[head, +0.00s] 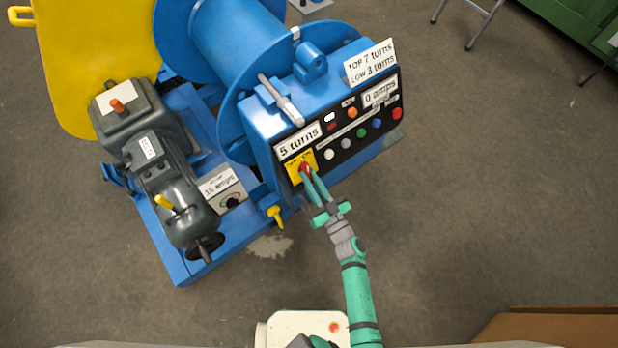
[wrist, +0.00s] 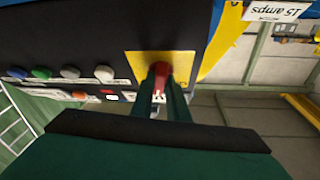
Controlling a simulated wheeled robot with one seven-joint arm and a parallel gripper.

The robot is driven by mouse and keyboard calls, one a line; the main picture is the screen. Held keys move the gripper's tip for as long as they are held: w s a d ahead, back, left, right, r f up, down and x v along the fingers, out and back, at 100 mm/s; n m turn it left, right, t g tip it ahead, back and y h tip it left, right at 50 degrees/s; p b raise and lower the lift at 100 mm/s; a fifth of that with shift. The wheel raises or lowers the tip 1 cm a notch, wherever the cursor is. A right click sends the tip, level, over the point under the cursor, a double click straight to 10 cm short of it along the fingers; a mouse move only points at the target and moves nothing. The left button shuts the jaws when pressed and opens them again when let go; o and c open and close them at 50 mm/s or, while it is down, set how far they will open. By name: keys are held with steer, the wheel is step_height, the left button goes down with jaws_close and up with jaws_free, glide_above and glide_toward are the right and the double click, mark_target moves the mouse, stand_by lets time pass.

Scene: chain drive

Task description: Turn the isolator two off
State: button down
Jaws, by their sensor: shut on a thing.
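A red isolator handle (head: 305,167) sits on a yellow plate (head: 292,170) at the lower left end of the black control panel. The plate's lettering is too small to read, so I cannot tell its number. My gripper (head: 307,177) reaches up to the handle from below. In the wrist view the red handle (wrist: 159,71) stands between the tips of my gripper (wrist: 160,92), with the yellow plate (wrist: 133,66) behind it. My gripper is shut on the handle. The fingers hide part of the handle and plate, and its exact turn position is unclear.
Coloured buttons (head: 361,132) and a "5 turns" display (head: 299,141) sit close by on the panel. A blue drum (head: 238,40) stands behind. A grey motor unit (head: 155,160) and a box with a black dial (head: 231,201) are to the left.

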steer(key=n+g+y, duration=0.1)
steer(key=n, duration=0.2)
steer(key=n+g+y, duration=0.1)
steer(key=n+y, duration=0.1)
steer(key=n+g+y, duration=0.1)
steer(key=n, duration=0.2)
steer(key=shift+w+d+n+g, duration=0.2)
steer(key=shift+n+g, duration=0.1)
steer(key=shift+g, duration=0.1)
steer(key=n+g, duration=0.1)
steer(key=n, duration=0.1)
steer(key=n+g+y, duration=0.1)
steer(key=n+g, duration=0.1)
steer(key=n, duration=0.1)
steer(key=n+g+y, duration=0.1)
steer(key=n, duration=0.1)
steer(key=shift+w+d+r, duration=0.2)
steer(key=shift+w+d, duration=0.05)
steer(key=shift+n+g, duration=0.3)
steer(key=shift+n, duration=0.2)
steer(key=c, duration=1.7)
jaws_free()
steer(key=shift+d, duration=0.15)
steer(key=shift+v, duration=5.3)
